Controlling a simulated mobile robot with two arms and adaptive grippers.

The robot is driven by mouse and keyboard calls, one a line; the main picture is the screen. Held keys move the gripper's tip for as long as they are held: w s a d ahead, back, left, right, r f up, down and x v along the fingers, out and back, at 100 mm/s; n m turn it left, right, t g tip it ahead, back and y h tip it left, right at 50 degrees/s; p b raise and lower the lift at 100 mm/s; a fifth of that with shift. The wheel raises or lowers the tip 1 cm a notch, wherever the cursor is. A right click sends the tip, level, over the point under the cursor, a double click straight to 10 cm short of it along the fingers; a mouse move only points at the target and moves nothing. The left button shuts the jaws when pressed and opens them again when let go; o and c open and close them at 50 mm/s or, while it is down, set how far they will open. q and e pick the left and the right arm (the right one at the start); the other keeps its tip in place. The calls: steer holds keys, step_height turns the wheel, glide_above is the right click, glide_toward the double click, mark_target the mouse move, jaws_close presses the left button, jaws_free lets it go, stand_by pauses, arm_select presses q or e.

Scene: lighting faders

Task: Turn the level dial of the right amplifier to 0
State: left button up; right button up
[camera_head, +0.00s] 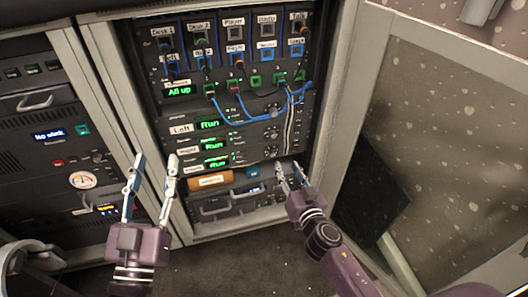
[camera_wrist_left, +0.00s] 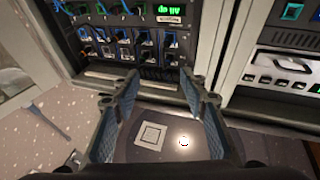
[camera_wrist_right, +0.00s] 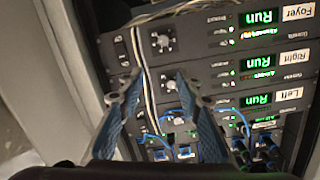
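The right amplifier (camera_head: 241,140) is the middle of three stacked units with green "Run" displays. In the right wrist view its "Right" label (camera_wrist_right: 292,57) appears upside down. Its level dial (camera_head: 271,132) is a small round knob near the unit's right end. It also shows in the right wrist view (camera_wrist_right: 168,84), close to a fingertip; its setting is too small to read. My right gripper (camera_head: 288,165) is open and empty, below the dial in the head view and apart from it. My left gripper (camera_head: 155,157) is open and empty before the rack's left post.
Similar dials sit on the left amplifier (camera_head: 273,111) and the Foyer amplifier (camera_wrist_right: 163,42). Blue patch cables (camera_head: 245,122) hang above, and pale cables (camera_wrist_right: 143,75) run beside the dials. A door (camera_head: 450,120) stands at the right.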

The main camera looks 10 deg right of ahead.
mark_target(274, 136)
steer(key=shift+t, duration=0.8)
steer(key=w+r, duration=0.1)
steer(key=w, duration=0.2)
steer(key=w+a+r+b, duration=0.1)
steer(key=w, duration=0.1)
steer(key=w+r, duration=0.2)
steer(key=w, duration=0.1)
steer(key=shift+w+a+r, duration=0.1)
steer(key=shift+w+a, duration=0.15)
steer(key=shift+w, duration=0.05)
arm_select(q)
steer(key=s+a+r+t, duration=0.1)
steer(key=s+r+t, duration=0.1)
steer(key=r, duration=0.5)
steer(key=shift+s+a+t, duration=0.15)
steer(key=shift+s+t, duration=0.15)
steer(key=shift+s, duration=0.35)
arm_select(e)
steer(key=shift+w, duration=0.55)
jaws_close()
